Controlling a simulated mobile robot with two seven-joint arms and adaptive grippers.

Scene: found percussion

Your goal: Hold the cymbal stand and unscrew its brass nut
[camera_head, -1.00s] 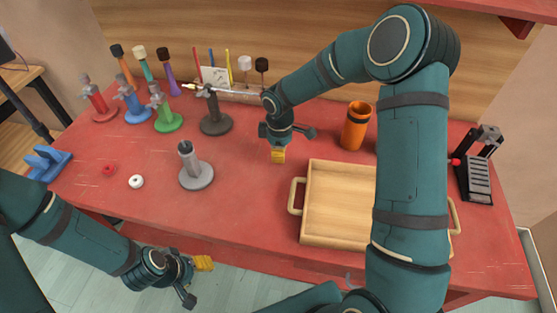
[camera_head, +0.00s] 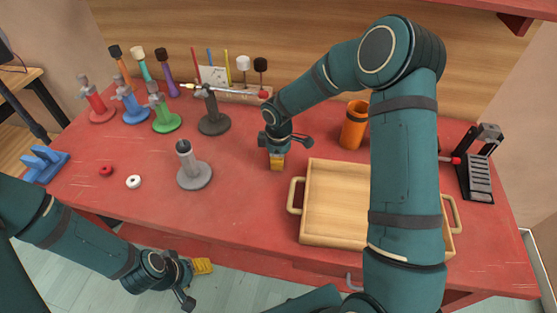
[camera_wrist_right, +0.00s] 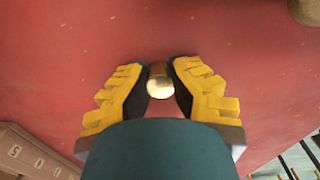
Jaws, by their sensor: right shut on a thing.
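The grey cymbal stand (camera_head: 194,176) stands upright on the red table, left of the middle, with a dark tip on its post. No brass shows on that tip. My right gripper (camera_head: 277,162) is to the right of the stand, apart from it, pointing down close above the table. In the right wrist view its yellow fingers (camera_wrist_right: 160,82) are shut on the rounded brass nut (camera_wrist_right: 159,87). My left gripper (camera_head: 202,266) is low, in front of the table's front edge and away from the stand. Its jaw gap cannot be made out.
Coloured stands and mallets line the back left. A wooden tray (camera_head: 295,212) and an orange cup (camera_head: 354,126) are on the right.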

